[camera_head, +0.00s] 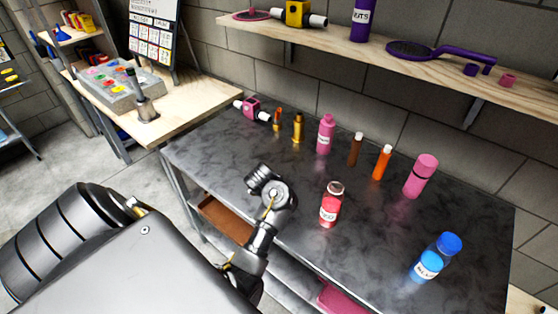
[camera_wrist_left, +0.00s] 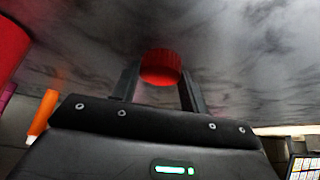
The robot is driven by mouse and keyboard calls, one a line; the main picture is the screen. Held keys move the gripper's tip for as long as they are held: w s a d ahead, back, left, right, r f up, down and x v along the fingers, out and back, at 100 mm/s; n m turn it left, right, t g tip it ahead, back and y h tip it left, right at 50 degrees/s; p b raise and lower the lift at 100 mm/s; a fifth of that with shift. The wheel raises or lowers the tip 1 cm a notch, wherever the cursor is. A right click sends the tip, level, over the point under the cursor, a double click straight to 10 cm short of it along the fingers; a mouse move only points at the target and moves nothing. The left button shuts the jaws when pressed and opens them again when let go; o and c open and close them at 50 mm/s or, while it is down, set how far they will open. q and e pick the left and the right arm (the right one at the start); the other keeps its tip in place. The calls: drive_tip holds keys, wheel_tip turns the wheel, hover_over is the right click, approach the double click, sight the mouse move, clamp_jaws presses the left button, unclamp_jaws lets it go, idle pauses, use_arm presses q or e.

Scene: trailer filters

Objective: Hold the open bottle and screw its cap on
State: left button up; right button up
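An open bottle (camera_head: 330,208) with red contents and a white label stands upright on the dark table. Its neck is clear and bears no cap. The cap is not visible in the head view. A red bottle side (camera_wrist_left: 8,45) shows at the wrist view's left edge. My right gripper is in neither view.
A blue-capped bottle (camera_head: 432,258) stands at the front right of the table (camera_head: 300,222). Along the back stand a pink bottle (camera_head: 325,134), a brown one (camera_head: 355,150), an orange one (camera_head: 382,163) and a pink flask (camera_head: 420,177). A shelf (camera_head: 390,58) hangs above.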

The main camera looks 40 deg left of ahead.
use_arm(q)
drive_tip(key=c, duration=0.3)
drive_tip(key=shift+c, duration=0.2)
drive_tip(key=shift+r+p, duration=0.45)
drive_tip(key=shift+r, duration=0.1)
wheel_tip(320, 180, up, 3)
drive_tip(key=p, duration=0.2)
drive_tip(key=shift+a+r+p, duration=0.1)
drive_tip(key=shift+p, duration=0.25)
drive_tip(key=s+d+r+p, duration=0.3)
drive_tip(key=s+r+p, duration=0.1)
drive_tip(key=s+p, duration=0.1)
drive_tip(key=s+d+r+p, duration=0.3)
drive_tip(key=s+r+p, duration=0.1)
drive_tip(key=s, duration=0.3)
drive_tip(key=shift+s+d+r+p, duration=0.25)
drive_tip(key=shift+d+r+p, duration=0.1)
drive_tip(key=shift+p, duration=0.45)
drive_tip(key=shift+a, duration=0.1)
